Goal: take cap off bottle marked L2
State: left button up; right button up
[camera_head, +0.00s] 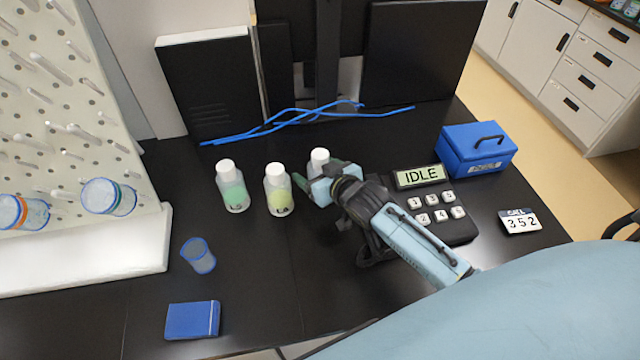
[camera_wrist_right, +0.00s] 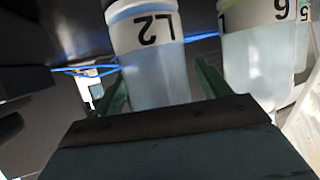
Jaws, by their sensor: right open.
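The bottle marked L2 (camera_wrist_right: 150,70) shows in the right wrist view, its label upside down. It stands between the two green fingers of my right gripper (camera_wrist_right: 161,92), with a gap visible on the right side. In the head view, my right gripper (camera_head: 319,174) is open low around the rightmost white-capped bottle, whose cap (camera_head: 319,156) shows while most of its body is hidden. That bottle appears to be the L2 one. The cap is on. My left gripper is not in view.
Two more white-capped bottles, one green (camera_head: 232,190) and one yellow-green (camera_head: 279,195), stand to the left. A keypad device reading IDLE (camera_head: 421,178) is close on the right. Blue cables (camera_head: 290,120) lie behind.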

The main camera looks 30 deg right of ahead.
jog(key=shift+w+f, duration=0.1)
jog(key=shift+w, duration=0.1)
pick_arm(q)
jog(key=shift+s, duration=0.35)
pick_arm(e)
jog(key=shift+c, duration=0.5)
jog(key=c, duration=1)
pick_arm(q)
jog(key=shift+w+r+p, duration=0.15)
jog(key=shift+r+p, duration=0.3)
pick_arm(e)
notch_tip(320, 180, up, 10)
jog(key=shift+r, duration=0.1)
